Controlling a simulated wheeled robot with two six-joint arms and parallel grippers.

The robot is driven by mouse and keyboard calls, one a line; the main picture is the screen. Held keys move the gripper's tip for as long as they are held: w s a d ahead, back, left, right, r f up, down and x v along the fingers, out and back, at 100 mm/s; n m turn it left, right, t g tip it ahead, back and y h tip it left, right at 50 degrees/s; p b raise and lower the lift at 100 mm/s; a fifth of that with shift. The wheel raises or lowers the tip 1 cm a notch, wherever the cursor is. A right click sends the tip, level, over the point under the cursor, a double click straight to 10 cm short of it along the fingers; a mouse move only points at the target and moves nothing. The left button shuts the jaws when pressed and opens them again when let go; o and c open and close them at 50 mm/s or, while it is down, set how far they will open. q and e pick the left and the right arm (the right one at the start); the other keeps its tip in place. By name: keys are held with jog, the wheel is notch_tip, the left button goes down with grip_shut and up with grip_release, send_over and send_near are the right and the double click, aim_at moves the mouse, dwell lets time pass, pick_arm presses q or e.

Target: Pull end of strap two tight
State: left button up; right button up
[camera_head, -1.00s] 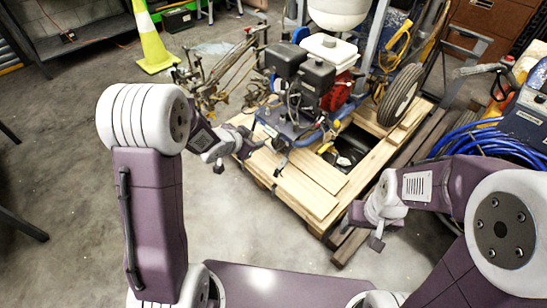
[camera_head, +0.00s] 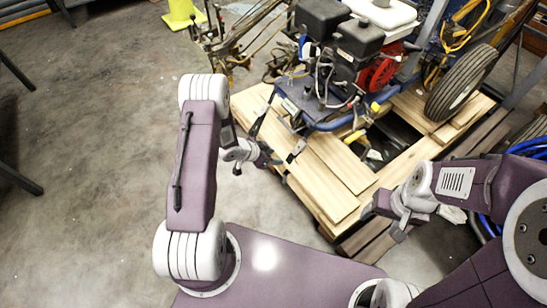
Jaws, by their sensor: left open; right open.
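The line striper (camera_head: 345,60), with a black engine and a red part, stands on a wooden pallet (camera_head: 335,165). A thin dark strap (camera_head: 262,118) runs from the machine's frame down toward the pallet's left edge. A short dark strap end or buckle (camera_head: 297,150) lies on the boards beside it. I cannot tell which one is strap two. My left gripper (camera_head: 257,164) is open at the pallet's left edge, close to the strap's lower end; contact cannot be made out. My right gripper (camera_head: 384,222) is open and empty near the pallet's front right corner.
A wheel (camera_head: 462,84) stands at the pallet's back right. Blue hose (camera_head: 528,148) lies at the right edge.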

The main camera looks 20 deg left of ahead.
aim_at(289, 159)
pick_arm(q)
jog(key=b+x, duration=0.6)
jog(key=x, duration=0.1)
jog(key=shift+f, duration=0.4)
jog(key=shift+x, duration=0.95)
jog(key=shift+w+d+f+b, duration=0.25)
jog(key=shift+w+d+b, duration=0.1)
jog(key=shift+w, duration=0.1)
jog(key=shift+r+p, duration=0.1)
jog(key=shift+p, duration=0.25)
